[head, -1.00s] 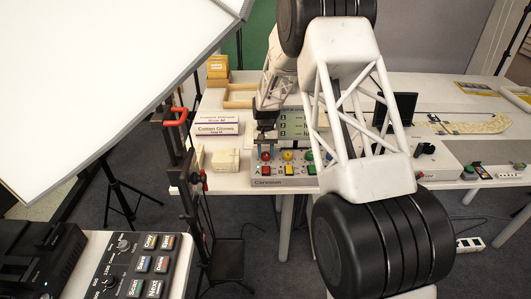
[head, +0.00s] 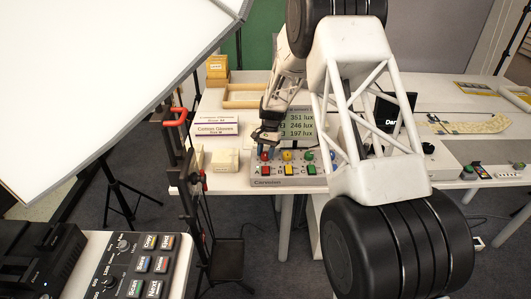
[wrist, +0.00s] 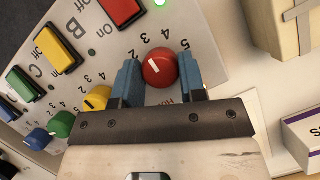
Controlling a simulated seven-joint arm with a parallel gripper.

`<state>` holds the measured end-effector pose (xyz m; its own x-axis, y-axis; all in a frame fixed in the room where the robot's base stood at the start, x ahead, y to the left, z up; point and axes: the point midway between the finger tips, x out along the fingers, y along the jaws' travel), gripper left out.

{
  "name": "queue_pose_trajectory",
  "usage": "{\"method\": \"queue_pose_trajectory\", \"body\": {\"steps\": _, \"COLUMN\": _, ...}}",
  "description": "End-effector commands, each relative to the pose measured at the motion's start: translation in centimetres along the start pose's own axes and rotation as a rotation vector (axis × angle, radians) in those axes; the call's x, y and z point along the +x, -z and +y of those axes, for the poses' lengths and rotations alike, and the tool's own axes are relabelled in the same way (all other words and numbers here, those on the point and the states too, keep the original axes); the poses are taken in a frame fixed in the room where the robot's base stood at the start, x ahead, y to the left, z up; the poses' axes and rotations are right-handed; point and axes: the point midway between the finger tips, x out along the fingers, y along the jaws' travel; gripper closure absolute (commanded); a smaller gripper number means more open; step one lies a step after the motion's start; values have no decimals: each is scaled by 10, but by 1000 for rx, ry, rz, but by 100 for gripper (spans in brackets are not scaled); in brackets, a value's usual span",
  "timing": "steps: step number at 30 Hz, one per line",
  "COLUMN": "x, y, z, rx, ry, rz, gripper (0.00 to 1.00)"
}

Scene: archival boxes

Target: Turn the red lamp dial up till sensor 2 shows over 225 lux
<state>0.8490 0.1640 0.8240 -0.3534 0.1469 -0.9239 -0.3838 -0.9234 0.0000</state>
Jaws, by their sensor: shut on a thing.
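The red dial (wrist: 160,68) sits between the two blue fingers of my gripper (wrist: 160,80) in the wrist view, and the gripper is shut on it. A white pointer line shows on its cap beside a scale with numbers up to 5. In the head view my gripper (head: 266,137) is at the left end of the grey control box (head: 290,180), over the red dial (head: 264,156). The display (head: 302,125) behind it reads 351, 246 and 197 lux from top to bottom. The row labels are partly hidden by my gripper; the middle row reads 246 lux.
The yellow dial (wrist: 97,98), green dial (wrist: 62,124) and blue dial (wrist: 38,139) line up beside the red one. Coloured switches, including a red switch (wrist: 120,10), stand above them. A green light (wrist: 160,3) is lit. A cream box (head: 225,160) stands left of the control box.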

Motion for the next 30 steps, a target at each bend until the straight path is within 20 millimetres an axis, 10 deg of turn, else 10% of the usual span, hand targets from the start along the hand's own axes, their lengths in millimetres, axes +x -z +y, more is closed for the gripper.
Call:
{"method": "queue_pose_trajectory", "body": {"steps": 2, "x": 0, "y": 0, "z": 0, "rx": 0, "ry": 0, "rz": 1, "gripper": 86}}
{"method": "queue_pose_trajectory", "body": {"steps": 3, "x": 0, "y": 0, "z": 0, "rx": 0, "ry": 0, "rz": 1, "gripper": 60}}
{"method": "queue_pose_trajectory", "body": {"steps": 8, "x": 0, "y": 0, "z": 0, "rx": -1, "ry": 0, "rz": 1, "gripper": 38}}
{"method": "queue_pose_trajectory", "body": {"steps": 30, "x": -38, "y": 0, "z": 0, "rx": -1, "ry": 0, "rz": 2, "gripper": 38}}
